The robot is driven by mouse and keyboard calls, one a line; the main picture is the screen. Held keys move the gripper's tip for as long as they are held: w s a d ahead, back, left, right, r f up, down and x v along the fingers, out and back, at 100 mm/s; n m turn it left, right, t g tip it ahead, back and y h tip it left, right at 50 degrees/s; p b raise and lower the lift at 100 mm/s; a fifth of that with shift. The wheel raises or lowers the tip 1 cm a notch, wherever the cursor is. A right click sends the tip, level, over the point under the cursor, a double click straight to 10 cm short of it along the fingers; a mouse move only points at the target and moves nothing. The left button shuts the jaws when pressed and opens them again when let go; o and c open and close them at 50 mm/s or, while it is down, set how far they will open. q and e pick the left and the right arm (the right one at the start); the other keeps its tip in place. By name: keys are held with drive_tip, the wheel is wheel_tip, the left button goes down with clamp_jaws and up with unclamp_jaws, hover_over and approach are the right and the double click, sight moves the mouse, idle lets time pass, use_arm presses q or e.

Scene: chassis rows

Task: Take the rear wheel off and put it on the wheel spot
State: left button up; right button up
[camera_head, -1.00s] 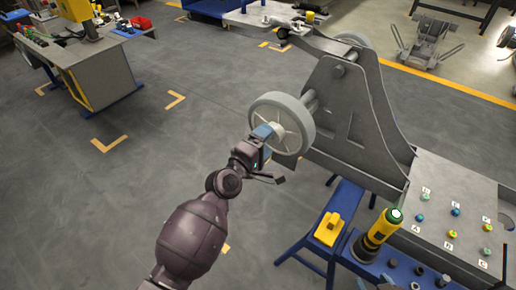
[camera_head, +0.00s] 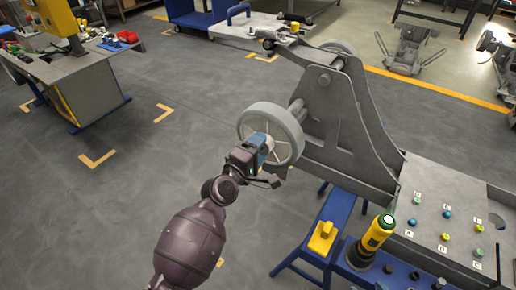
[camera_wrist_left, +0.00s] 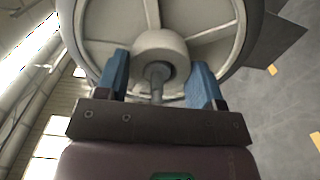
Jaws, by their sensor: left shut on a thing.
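The rear wheel (camera_head: 284,140), a grey spoked wheel, stands upright at the left side of the grey chassis (camera_head: 345,120) in the head view. A short axle stub (camera_head: 298,106) shows between them; I cannot tell whether the wheel still sits on it. My left gripper (camera_head: 261,150) is shut on the wheel from its outer face. In the left wrist view its blue fingers (camera_wrist_left: 158,78) lie either side of the round hub (camera_wrist_left: 160,47), with a thin shaft between them. I cannot make out which marking is the wheel spot. My right gripper is not in view.
A blue stand (camera_head: 335,215) with a yellow block (camera_head: 323,237) and a yellow-black tool (camera_head: 375,238) is at the lower right, beside a panel of coloured knobs (camera_head: 445,215). A workbench (camera_head: 70,68) stands at the left. The floor between has yellow corner marks (camera_head: 97,160).

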use_arm(q)
drive_tip(key=o, duration=0.5)
drive_tip(key=shift+r, duration=0.15)
drive_tip(key=c, duration=0.5)
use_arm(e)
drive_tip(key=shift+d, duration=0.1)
use_arm(q)
drive_tip(key=shift+s+a, duration=0.1)
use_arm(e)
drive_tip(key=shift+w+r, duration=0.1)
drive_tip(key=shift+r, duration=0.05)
use_arm(q)
drive_tip(key=shift+s+a, duration=0.35)
drive_tip(key=shift+s, duration=0.15)
drive_tip(key=shift+p+v, duration=1)
drive_tip(key=shift+v, duration=5.25)
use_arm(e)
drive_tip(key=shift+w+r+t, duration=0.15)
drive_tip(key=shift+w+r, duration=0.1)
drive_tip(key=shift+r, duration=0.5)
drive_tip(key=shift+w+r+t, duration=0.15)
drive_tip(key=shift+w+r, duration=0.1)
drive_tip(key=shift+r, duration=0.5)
